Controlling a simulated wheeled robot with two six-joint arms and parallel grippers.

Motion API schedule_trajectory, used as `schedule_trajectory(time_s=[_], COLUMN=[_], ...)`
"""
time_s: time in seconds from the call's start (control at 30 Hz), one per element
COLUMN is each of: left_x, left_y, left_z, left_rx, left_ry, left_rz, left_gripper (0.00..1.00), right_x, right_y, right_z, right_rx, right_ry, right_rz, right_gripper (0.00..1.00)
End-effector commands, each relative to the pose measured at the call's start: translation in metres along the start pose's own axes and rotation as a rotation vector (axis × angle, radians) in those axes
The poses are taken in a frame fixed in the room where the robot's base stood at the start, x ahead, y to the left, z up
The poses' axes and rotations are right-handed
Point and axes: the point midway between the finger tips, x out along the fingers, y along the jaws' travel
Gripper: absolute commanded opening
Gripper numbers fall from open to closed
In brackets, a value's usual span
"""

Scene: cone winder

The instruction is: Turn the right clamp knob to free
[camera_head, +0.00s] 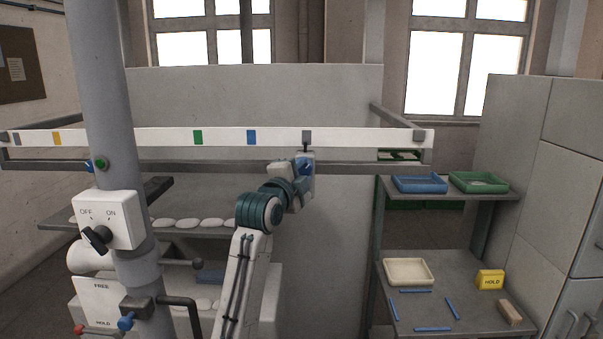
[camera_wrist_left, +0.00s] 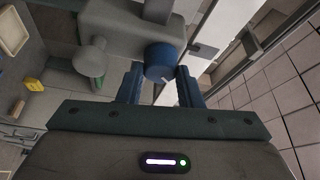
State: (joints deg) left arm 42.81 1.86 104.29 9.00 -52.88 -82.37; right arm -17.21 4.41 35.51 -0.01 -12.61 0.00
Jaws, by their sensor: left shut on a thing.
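The blue clamp knob (camera_wrist_left: 160,62) shows in the left wrist view under a grey clamp body (camera_wrist_left: 125,28). A pale line marks the knob's lower edge. My left gripper (camera_wrist_left: 160,88) has one finger on each side of the knob and is shut on it. In the head view my left gripper (camera_head: 304,170) is up at the white rail, below the dark clamp bracket (camera_head: 306,137). There the knob is largely hidden by the gripper. My right gripper is in neither view.
The long white rail (camera_head: 350,138) with coloured marks crosses above my arm. A grey post (camera_head: 97,100) with an OFF/ON switch box (camera_head: 118,207) stands at left. At right a shelf (camera_head: 450,262) holds trays, blue sticks and a yellow HOLD block (camera_head: 490,279). A rounded grey knob (camera_wrist_left: 91,58) sits beside the clamp.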

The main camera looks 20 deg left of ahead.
Motion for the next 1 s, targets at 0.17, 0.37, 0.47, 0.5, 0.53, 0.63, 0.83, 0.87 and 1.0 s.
schedule_trajectory(time_s=[0.17, 0.37, 0.47, 0.5, 0.53, 0.63, 0.83, 0.87, 1.0], left_x=[0.000, 0.000, 0.000, 0.000, 0.000, -0.004, -0.035, -0.042, -0.070], left_y=[-0.008, -0.005, -0.004, -0.004, -0.004, -0.002, 0.003, 0.003, 0.002], left_z=[-0.001, -0.001, 0.000, 0.000, 0.000, 0.000, 0.001, 0.002, 0.002], left_rx=[0.003, 0.002, 0.001, 0.001, 0.000, 0.000, 0.002, 0.002, 0.003], left_ry=[0.000, 0.000, 0.000, 0.000, 0.000, 0.000, 0.001, 0.001, 0.000], left_rz=[-0.016, -0.011, -0.009, -0.008, -0.008, -0.008, -0.010, -0.012, -0.011], left_gripper=[0.10, 0.54, 0.54, 0.54, 0.54, 0.54, 0.54, 0.54, 0.54], right_x=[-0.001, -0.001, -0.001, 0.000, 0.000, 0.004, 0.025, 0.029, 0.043], right_y=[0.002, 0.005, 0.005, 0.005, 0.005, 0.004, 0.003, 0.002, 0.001], right_z=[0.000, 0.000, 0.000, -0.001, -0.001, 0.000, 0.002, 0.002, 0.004], right_rx=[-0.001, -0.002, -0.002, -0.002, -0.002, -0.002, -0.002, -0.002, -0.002], right_ry=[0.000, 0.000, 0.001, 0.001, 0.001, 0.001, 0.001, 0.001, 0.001], right_rz=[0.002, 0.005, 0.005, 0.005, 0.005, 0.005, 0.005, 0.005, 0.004], right_gripper=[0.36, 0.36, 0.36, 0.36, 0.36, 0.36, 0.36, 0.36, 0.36])
